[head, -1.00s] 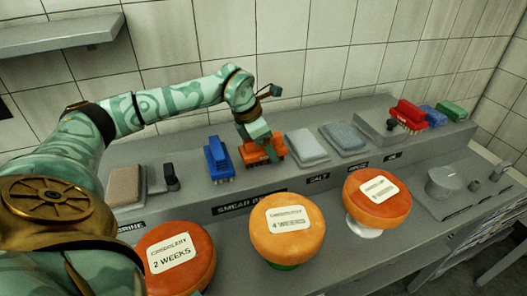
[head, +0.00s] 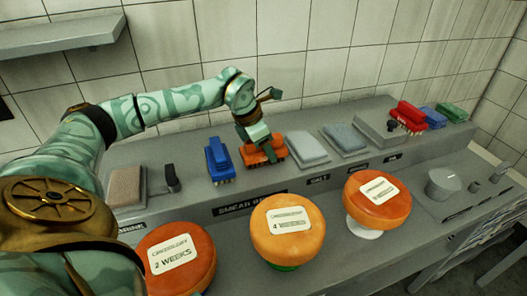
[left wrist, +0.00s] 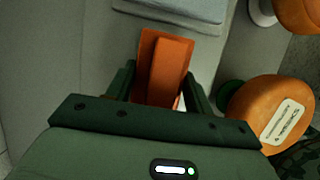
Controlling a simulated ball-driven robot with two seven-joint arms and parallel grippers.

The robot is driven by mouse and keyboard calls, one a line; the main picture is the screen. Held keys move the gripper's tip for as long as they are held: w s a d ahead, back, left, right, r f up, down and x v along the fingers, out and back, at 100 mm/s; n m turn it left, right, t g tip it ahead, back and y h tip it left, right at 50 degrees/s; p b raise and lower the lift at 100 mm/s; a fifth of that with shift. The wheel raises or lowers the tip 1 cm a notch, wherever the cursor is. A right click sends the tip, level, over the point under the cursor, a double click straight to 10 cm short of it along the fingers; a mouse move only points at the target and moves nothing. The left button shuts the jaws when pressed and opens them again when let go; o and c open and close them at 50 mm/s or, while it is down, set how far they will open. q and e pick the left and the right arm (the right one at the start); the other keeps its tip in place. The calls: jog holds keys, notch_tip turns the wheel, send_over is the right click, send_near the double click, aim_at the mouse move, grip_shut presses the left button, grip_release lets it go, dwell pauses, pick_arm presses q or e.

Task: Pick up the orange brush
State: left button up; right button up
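The orange brush (head: 270,150) lies on the raised grey shelf between a blue brush and a light grey block. My left gripper (head: 262,146) is right over it, pointing down, and hides part of its top. In the left wrist view the orange brush (left wrist: 165,68) lies between the two dark green fingers of my left gripper (left wrist: 160,75). The fingers stand apart, one along each side of the brush, with narrow gaps showing. The brush appears to rest on the shelf. My right gripper is not in view.
A blue brush (head: 220,160) stands just left of the orange one. Grey blocks (head: 308,148) lie to its right. Three cheese wheels on stands, one (head: 287,232) in the middle, line the front. Red (head: 407,115), blue and green brushes sit at the back right.

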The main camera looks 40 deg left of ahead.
pick_arm(q)
jog(key=shift+c, duration=1.4)
jog(key=shift+r, duration=0.1)
